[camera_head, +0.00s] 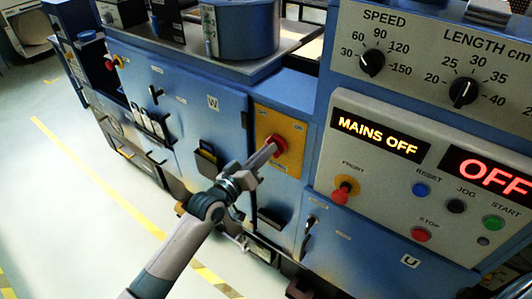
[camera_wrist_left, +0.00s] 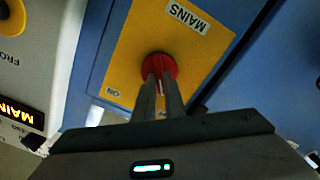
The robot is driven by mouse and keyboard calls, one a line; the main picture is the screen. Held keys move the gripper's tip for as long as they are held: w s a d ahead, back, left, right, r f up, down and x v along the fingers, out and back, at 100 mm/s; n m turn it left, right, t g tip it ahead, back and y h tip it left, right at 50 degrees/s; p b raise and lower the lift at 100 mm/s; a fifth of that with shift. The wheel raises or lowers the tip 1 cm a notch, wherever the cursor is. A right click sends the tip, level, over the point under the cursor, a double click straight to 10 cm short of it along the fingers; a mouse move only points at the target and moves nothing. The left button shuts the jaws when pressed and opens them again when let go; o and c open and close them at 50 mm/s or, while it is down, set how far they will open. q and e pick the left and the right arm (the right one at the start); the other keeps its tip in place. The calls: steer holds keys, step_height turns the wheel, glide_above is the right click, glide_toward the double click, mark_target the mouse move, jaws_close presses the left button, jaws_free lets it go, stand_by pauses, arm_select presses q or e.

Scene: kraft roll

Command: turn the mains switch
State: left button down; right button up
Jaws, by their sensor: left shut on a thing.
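The mains switch (camera_head: 277,146) is a red rotary knob on a yellow plate (camera_head: 287,125) on the blue machine front. In the left wrist view the red knob (camera_wrist_left: 159,66) sits below the MAINS label (camera_wrist_left: 186,17), and the plate shows upside down. My left gripper (camera_head: 270,150) reaches the knob from the lower left. In the left wrist view its two fingers (camera_wrist_left: 160,82) are shut on the knob's grip, which they largely hide. A lit display (camera_head: 380,135) reads MAINS OFF. My right gripper is not in view.
To the right is a control panel with speed (camera_head: 372,62) and length (camera_head: 463,91) dials, an emergency button (camera_head: 342,190) and several push buttons. A blue cabinet door (camera_head: 190,110) is left of the switch. Open floor (camera_head: 90,200) lies at the left.

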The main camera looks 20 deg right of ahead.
arm_select(q)
steer(key=shift+f+n, duration=0.1)
steer(key=shift+n, duration=0.8)
steer(key=c, duration=1.8)
jaws_free()
steer(key=shift+s+a, duration=0.1)
steer(key=shift+a, duration=0.05)
steer(key=shift+b+v, duration=2.15)
steer(key=shift+v, duration=6.45)
